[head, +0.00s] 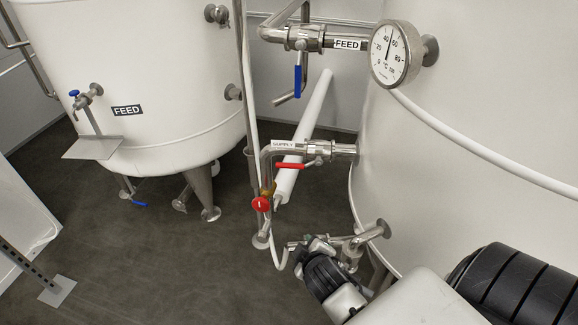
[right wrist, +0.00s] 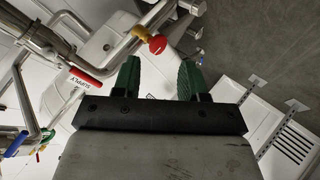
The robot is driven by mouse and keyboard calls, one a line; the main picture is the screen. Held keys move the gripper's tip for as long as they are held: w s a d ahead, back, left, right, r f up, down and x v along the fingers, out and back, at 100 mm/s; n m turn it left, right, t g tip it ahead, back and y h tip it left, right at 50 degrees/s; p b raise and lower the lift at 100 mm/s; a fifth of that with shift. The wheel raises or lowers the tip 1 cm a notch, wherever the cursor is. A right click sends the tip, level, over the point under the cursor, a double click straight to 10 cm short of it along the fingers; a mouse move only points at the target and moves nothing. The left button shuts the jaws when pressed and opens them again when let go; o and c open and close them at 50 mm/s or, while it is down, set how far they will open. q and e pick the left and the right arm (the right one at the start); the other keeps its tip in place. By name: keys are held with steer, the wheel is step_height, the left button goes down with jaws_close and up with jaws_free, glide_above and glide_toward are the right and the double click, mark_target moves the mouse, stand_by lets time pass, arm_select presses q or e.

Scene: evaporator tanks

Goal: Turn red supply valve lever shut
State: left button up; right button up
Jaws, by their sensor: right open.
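The red supply valve lever (head: 290,166) hangs just under the metal pipe labelled SUPPLY (head: 322,150) and lies roughly along it, beside the large right tank. In the right wrist view the red lever (right wrist: 86,77) is at the left, with the SUPPLY label (right wrist: 76,92) beside it. My right gripper (right wrist: 160,78) has two green fingers spread apart with nothing between them. It is apart from the lever, which lies left of the fingers there. In the head view my right arm comes in from the lower right, below the lever; its fingertips are hard to make out.
A round red knob (head: 261,204) sits on the pipe left of and below the lever. A blue feed lever (head: 298,80) and a temperature dial (head: 396,54) are above. A white diagonal pipe (head: 306,135) passes behind. Grey floor (head: 150,260) is free at left.

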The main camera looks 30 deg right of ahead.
steer(key=w+d+r+n+t+h, duration=0.1)
steer(key=w+d+r+t+h, duration=0.15)
steer(key=r, duration=0.35)
steer(key=n+t+y, duration=0.1)
steer(key=n+t, duration=0.4)
steer(key=n, duration=0.3)
glide_toward(289, 164)
steer(key=x, duration=1)
steer(key=shift+w+f, duration=0.1)
steer(key=shift+f, duration=0.3)
jaws_close()
